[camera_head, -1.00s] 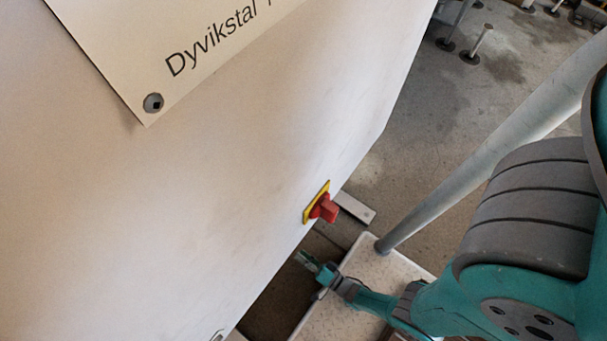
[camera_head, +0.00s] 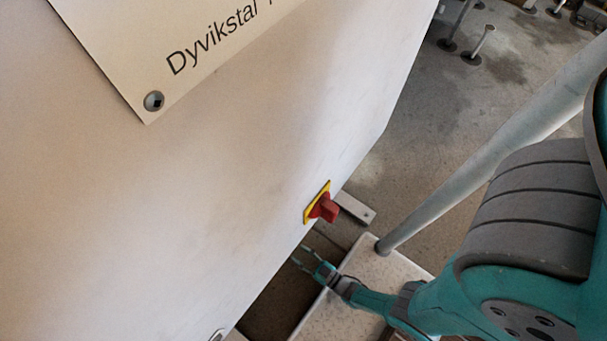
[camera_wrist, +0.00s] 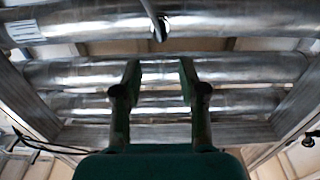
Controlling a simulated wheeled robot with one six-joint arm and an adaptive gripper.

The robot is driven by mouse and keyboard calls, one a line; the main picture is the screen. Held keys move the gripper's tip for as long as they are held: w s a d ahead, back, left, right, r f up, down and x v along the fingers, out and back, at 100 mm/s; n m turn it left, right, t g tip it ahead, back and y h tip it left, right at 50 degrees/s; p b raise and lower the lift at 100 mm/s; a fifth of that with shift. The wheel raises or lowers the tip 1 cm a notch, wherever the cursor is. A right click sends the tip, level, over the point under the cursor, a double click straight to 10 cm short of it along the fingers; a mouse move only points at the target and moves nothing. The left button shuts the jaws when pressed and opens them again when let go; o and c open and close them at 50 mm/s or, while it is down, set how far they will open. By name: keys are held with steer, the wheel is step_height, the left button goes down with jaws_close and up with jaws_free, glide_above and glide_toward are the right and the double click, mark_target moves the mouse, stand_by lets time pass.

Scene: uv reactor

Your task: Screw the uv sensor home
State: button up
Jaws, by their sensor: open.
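My gripper (camera_head: 301,254) is low beside the white cabinet, its two fingers spread apart. In the wrist view my gripper (camera_wrist: 160,72) is open, with nothing between its fingers, and points toward several shiny metal tubes. A thin dark rod (camera_wrist: 150,12) comes down from the top edge to a small round fitting (camera_wrist: 160,29) on the nearest tube, above the fingertips in the picture and apart from them. I cannot tell whether this rod or fitting is the uv sensor. No uv sensor can be made out in the head view.
The white cabinet (camera_head: 180,190) with a nameplate (camera_head: 150,40) fills the left. A red switch on a yellow plate (camera_head: 321,206) juts out just above my gripper. A slanting grey pole (camera_head: 480,160) stands to the right. Metal tubes (camera_wrist: 75,73) run across the wrist view.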

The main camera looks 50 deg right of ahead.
steer(key=shift+w, duration=6.1)
jaws_close()
steer(key=m, duration=0.5)
steer(key=shift+m, duration=0.3)
